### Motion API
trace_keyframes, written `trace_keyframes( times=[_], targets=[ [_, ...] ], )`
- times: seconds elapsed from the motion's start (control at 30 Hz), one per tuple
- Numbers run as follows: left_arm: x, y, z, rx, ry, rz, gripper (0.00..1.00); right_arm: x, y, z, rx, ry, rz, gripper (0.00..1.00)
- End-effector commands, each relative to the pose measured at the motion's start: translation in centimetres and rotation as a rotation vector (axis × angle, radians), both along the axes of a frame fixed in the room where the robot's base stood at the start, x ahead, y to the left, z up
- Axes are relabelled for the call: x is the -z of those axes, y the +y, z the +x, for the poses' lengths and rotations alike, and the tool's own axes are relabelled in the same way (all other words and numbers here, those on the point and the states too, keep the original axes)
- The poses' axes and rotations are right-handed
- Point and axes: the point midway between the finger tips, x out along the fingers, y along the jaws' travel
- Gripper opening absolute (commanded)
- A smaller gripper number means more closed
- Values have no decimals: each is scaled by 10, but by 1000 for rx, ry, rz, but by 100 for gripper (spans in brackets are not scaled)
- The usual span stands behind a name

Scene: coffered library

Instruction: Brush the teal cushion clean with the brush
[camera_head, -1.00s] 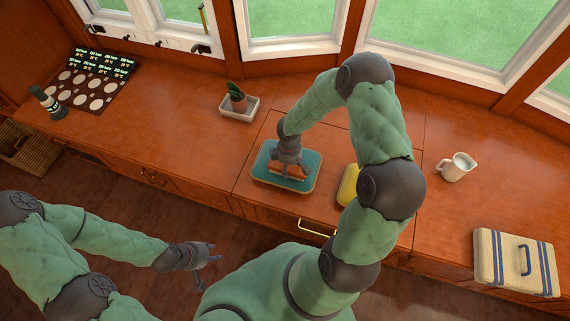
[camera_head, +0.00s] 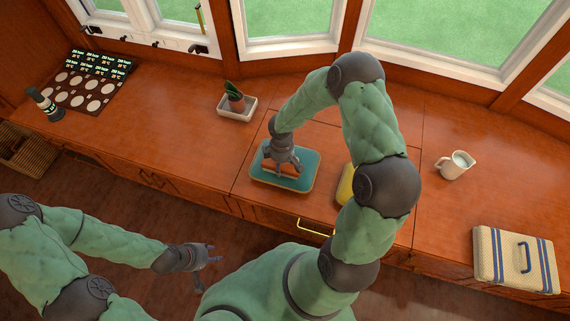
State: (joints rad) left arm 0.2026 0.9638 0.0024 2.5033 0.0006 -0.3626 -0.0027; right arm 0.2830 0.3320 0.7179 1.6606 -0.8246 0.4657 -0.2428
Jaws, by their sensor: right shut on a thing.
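The teal cushion (camera_head: 302,182) with a tan edge lies flat on the wooden counter, in the middle of the view. My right gripper (camera_head: 285,163) points down over the cushion's upper middle and is shut on the brush (camera_head: 271,165), of which only a small orange-brown part shows under the fingers. The gripper hides most of the brush, and I cannot tell whether its bristles touch the cushion. My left gripper (camera_head: 208,256) is open and empty, low in front of the counter, apart from everything.
A yellow object (camera_head: 345,186) sits right of the cushion, partly behind my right arm. A white jug (camera_head: 455,165) and a striped box (camera_head: 515,258) stand on the right. Counter left of the cushion is clear.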

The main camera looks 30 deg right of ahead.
Motion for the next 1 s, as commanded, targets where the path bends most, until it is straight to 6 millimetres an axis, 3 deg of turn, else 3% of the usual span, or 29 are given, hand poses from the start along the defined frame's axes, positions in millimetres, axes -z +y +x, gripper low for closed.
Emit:
trace_keyframes(
  times=[0.7,1.0],
  targets=[
    [1,0,0,0,0,0,40,0,21,22,-2,0,4,36],
    [1,0,0,0,0,0,40,-1,17,18,0,1,2,36]
  ],
)
